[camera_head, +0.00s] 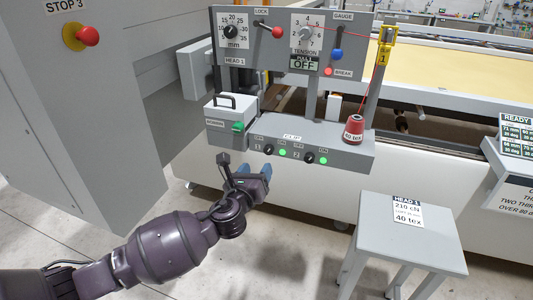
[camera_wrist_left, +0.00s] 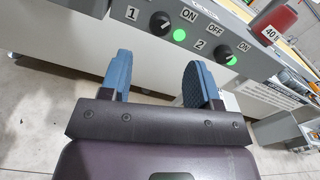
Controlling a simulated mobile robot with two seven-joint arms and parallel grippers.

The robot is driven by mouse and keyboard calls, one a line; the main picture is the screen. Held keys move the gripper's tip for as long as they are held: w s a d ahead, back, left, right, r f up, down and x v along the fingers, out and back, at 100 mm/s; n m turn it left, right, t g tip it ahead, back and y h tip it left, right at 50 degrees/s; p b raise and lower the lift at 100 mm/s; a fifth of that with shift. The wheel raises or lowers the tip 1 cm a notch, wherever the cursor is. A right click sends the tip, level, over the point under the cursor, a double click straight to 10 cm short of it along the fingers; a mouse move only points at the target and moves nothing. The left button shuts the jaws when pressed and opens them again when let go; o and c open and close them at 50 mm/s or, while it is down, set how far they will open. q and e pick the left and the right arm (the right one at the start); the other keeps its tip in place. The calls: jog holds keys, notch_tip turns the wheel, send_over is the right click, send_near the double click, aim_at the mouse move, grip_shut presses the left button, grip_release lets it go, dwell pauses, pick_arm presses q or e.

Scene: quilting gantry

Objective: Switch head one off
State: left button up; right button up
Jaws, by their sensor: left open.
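The grey clip box (camera_head: 350,150) below the HEAD 1 panel (camera_head: 262,48) carries two black rotary knobs, each beside a lit green lamp. Knob 1 (camera_head: 268,149) is on the left with its lamp (camera_head: 282,152); knob 2 (camera_head: 309,157) is to its right. In the left wrist view, knob 1 (camera_wrist_left: 160,23) has ON printed at its upper right, and its lamp (camera_wrist_left: 179,36) glows green. My left gripper (camera_head: 255,172) is open and empty, just below and in front of knob 1, not touching it. Its blue fingers (camera_wrist_left: 160,78) are spread below knob 1. The exact knob pointer direction is unclear.
A red thread cone (camera_head: 354,128) stands at the box's right end. A small box with a handle (camera_head: 228,118) is at upper left. A grey stool (camera_head: 408,232) with a HEAD 1 card is at right. A red stop button (camera_head: 87,36) is on the left cabinet.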

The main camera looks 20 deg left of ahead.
aim_at(268, 152)
pick_arm(q)
jog(key=w, duration=0.7)
jog(key=shift+w+d, duration=0.15)
jog(key=shift+w, duration=0.55)
pick_arm(e)
jog(key=shift+s+f, duration=0.35)
jog(key=shift+f, duration=0.1)
